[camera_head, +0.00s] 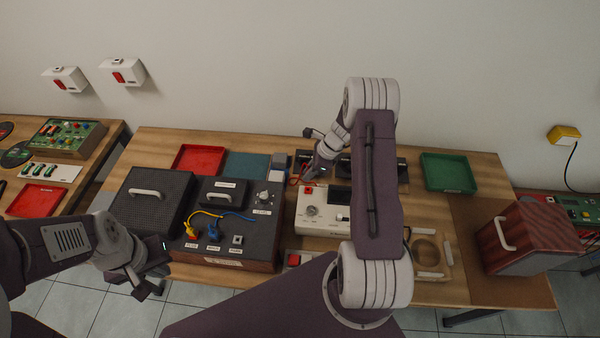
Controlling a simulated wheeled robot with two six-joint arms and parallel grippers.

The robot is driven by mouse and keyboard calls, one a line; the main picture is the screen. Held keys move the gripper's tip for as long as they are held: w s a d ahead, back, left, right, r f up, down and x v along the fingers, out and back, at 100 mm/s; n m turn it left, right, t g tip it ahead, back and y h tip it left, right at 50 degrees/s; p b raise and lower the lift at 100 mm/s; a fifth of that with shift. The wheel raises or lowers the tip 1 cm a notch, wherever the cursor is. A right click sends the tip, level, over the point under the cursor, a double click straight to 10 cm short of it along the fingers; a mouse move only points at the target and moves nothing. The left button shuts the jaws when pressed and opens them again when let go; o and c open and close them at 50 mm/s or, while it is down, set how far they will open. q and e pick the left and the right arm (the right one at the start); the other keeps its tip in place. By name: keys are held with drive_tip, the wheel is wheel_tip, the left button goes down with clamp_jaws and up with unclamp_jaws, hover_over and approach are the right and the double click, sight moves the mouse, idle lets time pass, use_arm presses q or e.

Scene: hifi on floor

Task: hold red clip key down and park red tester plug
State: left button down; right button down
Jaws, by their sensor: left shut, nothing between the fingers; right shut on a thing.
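A white tester box (318,208) with a dial and a dark display stands mid-table, partly behind my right arm. A small red part (309,190) shows at its back left corner. Another red key (294,260) sits on a small white unit at the front edge. My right gripper (306,176) points down behind the tester's back left corner. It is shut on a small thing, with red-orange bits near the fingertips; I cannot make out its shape. My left gripper (155,272) is shut and empty, in front of the table's left part, left of the dark hi-fi panel.
The dark panel (262,228) carries yellow and blue plugs with leads. A black speaker box (150,205) stands left of it. Red tray (199,159), green tray (447,172) and wooden box (531,238) stand around. My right arm hides part of the middle.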

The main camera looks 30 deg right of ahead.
drive_tip(key=shift+s+f+b, duration=0.1)
drive_tip(key=shift+f+b, duration=0.2)
wheel_tip(320, 180, down, 4)
drive_tip(key=b, duration=0.3)
drive_tip(key=shift+r, duration=0.15)
drive_tip(key=shift+f+b, duration=0.25)
drive_tip(key=shift+b, duration=0.1)
drive_tip(key=shift+f+b, duration=0.6)
drive_tip(key=shift+f, duration=0.35)
idle(1.1)
idle(0.3)
drive_tip(key=c, duration=1.3)
unclamp_jaws()
